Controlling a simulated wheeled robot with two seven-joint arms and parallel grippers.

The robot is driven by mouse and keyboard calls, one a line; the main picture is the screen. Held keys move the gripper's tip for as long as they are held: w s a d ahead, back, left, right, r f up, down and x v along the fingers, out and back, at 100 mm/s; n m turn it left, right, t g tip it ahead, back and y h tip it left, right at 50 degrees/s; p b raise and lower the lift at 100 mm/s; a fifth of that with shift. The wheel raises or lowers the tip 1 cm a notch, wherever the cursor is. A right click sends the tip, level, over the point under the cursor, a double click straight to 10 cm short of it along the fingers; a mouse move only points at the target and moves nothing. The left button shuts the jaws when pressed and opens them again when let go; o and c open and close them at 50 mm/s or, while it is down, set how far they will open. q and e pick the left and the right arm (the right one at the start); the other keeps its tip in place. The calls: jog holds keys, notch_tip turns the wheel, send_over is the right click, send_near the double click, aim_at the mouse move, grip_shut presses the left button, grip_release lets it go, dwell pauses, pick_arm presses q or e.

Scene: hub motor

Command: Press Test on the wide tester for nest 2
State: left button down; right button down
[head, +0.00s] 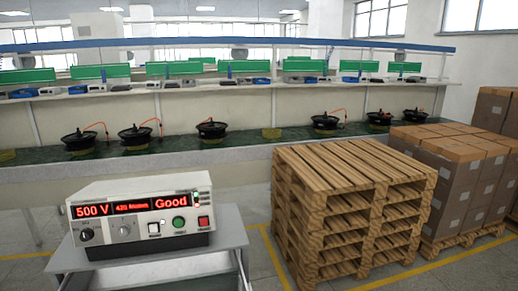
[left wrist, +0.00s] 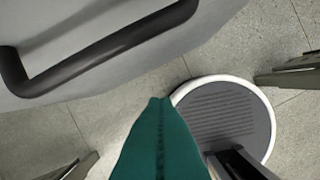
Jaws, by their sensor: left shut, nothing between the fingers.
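The wide tester (head: 140,213) is a white box on a grey cart. Its red display reads "500 V", a smaller value I cannot read surely, and "Good". A green lamp (head: 196,195) looks lit at its right. Below are two knobs, a white button (head: 154,229), a green button (head: 179,223) and a red button (head: 203,222); their labels are too small to read. My left gripper (left wrist: 160,102) shows as teal fingers closed together, empty, above the floor beside the cart's edge. Neither gripper shows in the head view. I cannot tell which nest is nest 2.
The cart (head: 155,268) has a black handle (left wrist: 110,45). Several black hub motors (head: 211,129) with orange leads stand on the long green bench (head: 180,147); one yellow nest (head: 271,133) is empty. Stacked pallets (head: 350,160) and cartons (head: 455,165) block the right.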

pick_arm(q)
jog(key=s+a+f+g+b, duration=0.1)
jog(key=s+a+f+b, duration=0.1)
jog(key=s+f, duration=1.3)
notch_tip(320, 180, down, 3)
jog(key=shift+s+a+f+b, duration=0.1)
jog(key=shift+s+a+b, duration=0.25)
jog(key=shift+b, duration=0.35)
jog(key=shift+w, duration=0.1)
